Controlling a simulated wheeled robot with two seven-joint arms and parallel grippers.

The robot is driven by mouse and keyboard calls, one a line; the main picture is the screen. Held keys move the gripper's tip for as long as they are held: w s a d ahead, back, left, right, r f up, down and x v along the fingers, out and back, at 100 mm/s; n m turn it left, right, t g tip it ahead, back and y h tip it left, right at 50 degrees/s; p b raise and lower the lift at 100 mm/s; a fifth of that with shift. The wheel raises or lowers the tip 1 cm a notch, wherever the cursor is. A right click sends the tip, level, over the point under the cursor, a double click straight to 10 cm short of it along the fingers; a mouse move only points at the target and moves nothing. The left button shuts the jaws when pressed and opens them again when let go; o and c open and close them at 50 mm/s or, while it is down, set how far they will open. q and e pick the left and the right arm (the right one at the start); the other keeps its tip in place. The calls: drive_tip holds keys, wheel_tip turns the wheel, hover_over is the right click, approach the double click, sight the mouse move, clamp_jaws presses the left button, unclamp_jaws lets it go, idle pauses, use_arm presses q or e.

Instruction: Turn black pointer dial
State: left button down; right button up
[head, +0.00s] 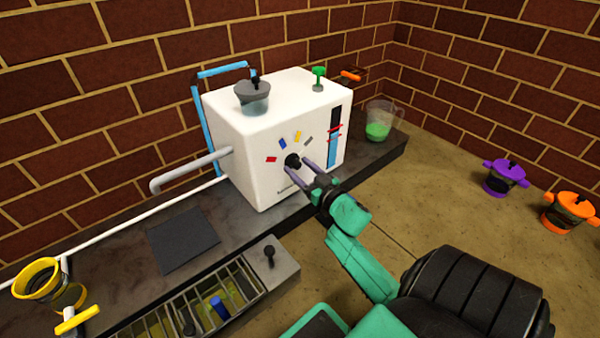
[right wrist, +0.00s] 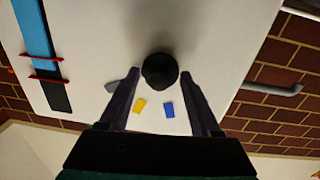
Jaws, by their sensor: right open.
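The black pointer dial (head: 292,160) is on the front of a white box-shaped machine (head: 235,135). Red, blue, yellow and grey marks fan out around its upper side. In the right wrist view the dial (right wrist: 160,70) appears as a round black knob; which mark its pointer faces is unclear. My right gripper (head: 298,166) is open in front of the dial. In the right wrist view its fingertips (right wrist: 161,76) are on either side of the knob, with visible gaps. Whether they reach past its face is hard to tell. My left gripper is not in view.
A grey pipe (head: 190,170) sticks out of the machine's left side. A grey-lidded vessel (head: 253,96) and green knob (head: 318,78) are on top. A jug with green liquid (head: 380,120) stands right. A slotted tray (head: 270,283) lies in front.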

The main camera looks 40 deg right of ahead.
clamp_jaws()
drive_tip(key=shift+r+n+p, duration=0.1)
drive_tip(key=shift+n+p, duration=0.2)
drive_tip(key=n+p, duration=0.1)
drive_tip(key=n, duration=0.1)
drive_tip(key=shift+n, duration=0.3)
drive_tip(key=shift+n+p, duration=0.5)
drive_tip(key=shift+n, duration=1.8)
